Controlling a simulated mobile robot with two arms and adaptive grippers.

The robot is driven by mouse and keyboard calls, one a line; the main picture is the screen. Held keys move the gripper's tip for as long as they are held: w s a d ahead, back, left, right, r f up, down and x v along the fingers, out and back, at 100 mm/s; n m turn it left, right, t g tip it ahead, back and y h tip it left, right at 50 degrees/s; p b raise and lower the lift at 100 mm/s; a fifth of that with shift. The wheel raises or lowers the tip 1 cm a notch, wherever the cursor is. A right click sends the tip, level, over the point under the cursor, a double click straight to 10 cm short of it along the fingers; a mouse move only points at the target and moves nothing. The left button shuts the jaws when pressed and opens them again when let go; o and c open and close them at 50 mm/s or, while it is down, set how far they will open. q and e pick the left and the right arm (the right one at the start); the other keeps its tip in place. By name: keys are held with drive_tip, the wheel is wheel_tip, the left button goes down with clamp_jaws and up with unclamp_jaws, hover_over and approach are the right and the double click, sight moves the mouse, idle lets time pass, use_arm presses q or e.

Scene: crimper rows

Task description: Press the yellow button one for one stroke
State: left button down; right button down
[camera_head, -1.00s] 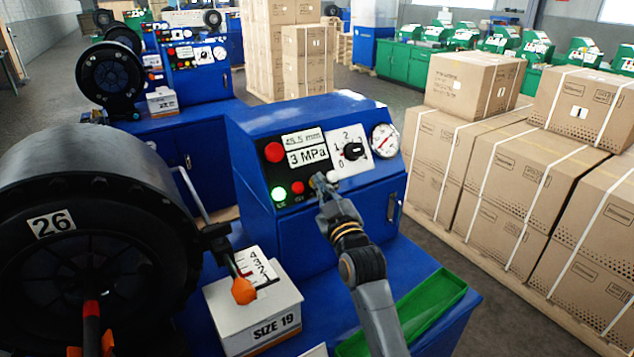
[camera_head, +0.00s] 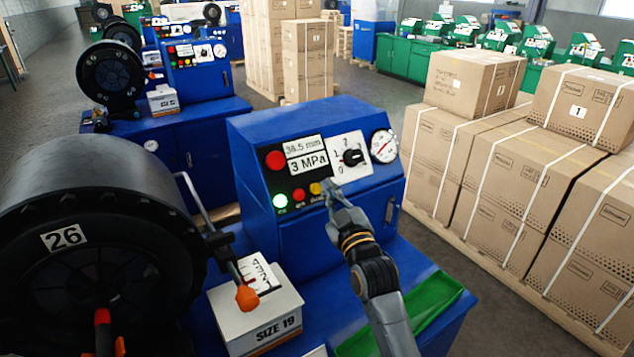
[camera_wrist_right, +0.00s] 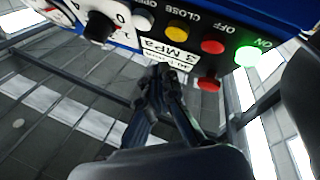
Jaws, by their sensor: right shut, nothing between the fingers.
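The yellow button (camera_head: 315,188) is in the lower row of the blue machine's control panel, right of a small red button (camera_head: 298,194) and the lit green button (camera_head: 280,201). In the wrist view the yellow button (camera_wrist_right: 176,31) shows unobstructed between a grey button (camera_wrist_right: 143,20) and the red OFF button (camera_wrist_right: 212,47). My right gripper (camera_head: 333,188) is shut and empty, just right of the yellow button in the head view. Its fingertips (camera_wrist_right: 160,73) also show in the wrist view. Contact with the panel cannot be told. My left gripper is not in view.
The panel also has a large red button (camera_head: 275,159), a display reading 3 MPa (camera_head: 307,163), a knob (camera_head: 352,157) and a gauge (camera_head: 384,145). A black machine numbered 26 (camera_head: 64,237) stands left. A green tray (camera_head: 430,305) lies below. Strapped cartons (camera_head: 510,168) stand right.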

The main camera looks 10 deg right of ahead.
drive_tip(key=shift+s+d+r+p, duration=0.25)
drive_tip(key=shift+s+r+p, duration=0.2)
drive_tip(key=shift+s, duration=0.1)
drive_tip(key=shift+s+d+r+p, duration=0.2)
drive_tip(key=shift+s+r+p, duration=0.15)
drive_tip(key=shift+s, duration=0.2)
drive_tip(key=shift+f, duration=0.1)
idle(1.1)
